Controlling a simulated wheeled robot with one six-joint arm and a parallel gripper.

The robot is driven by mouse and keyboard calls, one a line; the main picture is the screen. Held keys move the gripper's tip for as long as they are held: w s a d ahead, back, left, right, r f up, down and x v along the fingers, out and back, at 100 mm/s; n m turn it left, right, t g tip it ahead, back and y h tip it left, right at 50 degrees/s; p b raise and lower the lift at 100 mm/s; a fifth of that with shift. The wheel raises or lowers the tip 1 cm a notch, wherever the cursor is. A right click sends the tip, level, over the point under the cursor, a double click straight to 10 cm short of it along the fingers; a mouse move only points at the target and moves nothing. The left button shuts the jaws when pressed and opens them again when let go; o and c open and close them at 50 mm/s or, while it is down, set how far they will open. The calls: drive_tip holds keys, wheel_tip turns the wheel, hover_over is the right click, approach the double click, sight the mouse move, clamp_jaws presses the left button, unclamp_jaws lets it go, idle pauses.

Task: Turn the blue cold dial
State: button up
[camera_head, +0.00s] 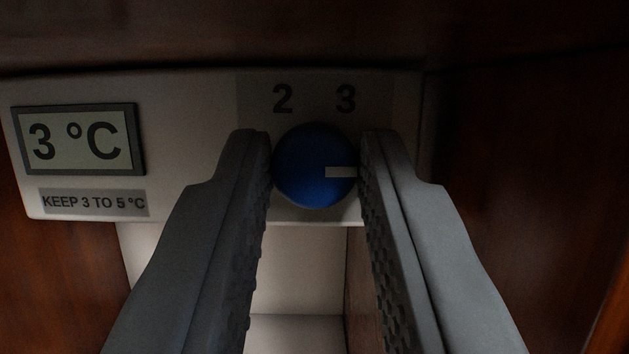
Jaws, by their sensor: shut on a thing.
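The blue dial (308,165) is a round knob on a white panel in the head view. A white mark on its face points to the right. The numbers 2 and 3 are printed above it; anything printed at its left and right sides is hidden by my fingers. My gripper (315,160) is shut on the dial, with one dark grey finger at its left side and one at its right. A display (83,140) at the panel's left reads 3 °C.
A label (93,203) below the display reads KEEP 3 TO 5 °C. Dark wood stands close above the panel and on both sides. Below the panel, between my fingers, is a pale recess (300,270).

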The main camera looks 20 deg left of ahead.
drive_tip(key=shift+n+g+y, duration=0.3)
drive_tip(key=shift+n+y, duration=0.2)
drive_tip(key=shift+n, duration=0.5)
drive_tip(key=o, duration=0.9)
drive_tip(key=shift+o, duration=0.2)
drive_tip(key=shift+d, duration=0.1)
drive_tip(key=v, duration=1.7)
drive_tip(key=shift+s+f, duration=0.15)
